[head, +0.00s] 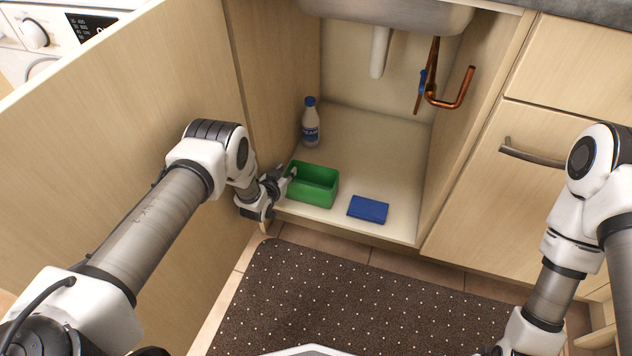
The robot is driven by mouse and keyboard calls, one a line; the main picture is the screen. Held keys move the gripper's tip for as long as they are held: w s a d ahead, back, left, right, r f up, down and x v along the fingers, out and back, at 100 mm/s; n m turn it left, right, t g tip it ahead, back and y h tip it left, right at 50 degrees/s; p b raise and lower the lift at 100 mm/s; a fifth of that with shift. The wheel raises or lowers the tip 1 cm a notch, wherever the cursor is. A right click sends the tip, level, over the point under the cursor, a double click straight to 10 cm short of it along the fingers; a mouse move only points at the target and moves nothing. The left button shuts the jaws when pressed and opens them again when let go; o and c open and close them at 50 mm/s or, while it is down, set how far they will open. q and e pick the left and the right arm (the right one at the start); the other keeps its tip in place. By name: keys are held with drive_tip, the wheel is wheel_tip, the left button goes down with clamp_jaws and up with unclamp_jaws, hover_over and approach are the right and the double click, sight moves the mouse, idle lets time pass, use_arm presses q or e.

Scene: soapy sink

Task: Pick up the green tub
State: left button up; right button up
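The green tub (321,195) is an open rectangular box standing upright on the cabinet floor under the sink, near its front left. My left gripper (287,181) is at the tub's left end, with a pale fingertip at the rim. The other finger is hard to make out against the dark gripper body. I cannot tell whether the fingers are closed on the tub wall or only beside it. My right arm hangs at the lower right, and its gripper is outside the picture.
A white bottle with a blue cap (311,124) stands behind the tub. A blue sponge or cloth (368,209) lies to its right. Copper pipe (460,92) and the sink (395,14) are above. The open cabinet door (110,130) is left; a dotted mat (340,300) covers the floor.

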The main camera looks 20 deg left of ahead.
use_arm(q)
drive_tip(key=shift+w+f, duration=0.2)
drive_tip(key=shift+s+r, duration=0.1)
drive_tip(key=shift+r, duration=0.15)
drive_tip(key=shift+s+r, duration=0.1)
drive_tip(key=shift+r, duration=0.1)
drive_tip(key=c, duration=0.3)
drive_tip(key=shift+f, duration=0.15)
clamp_jaws()
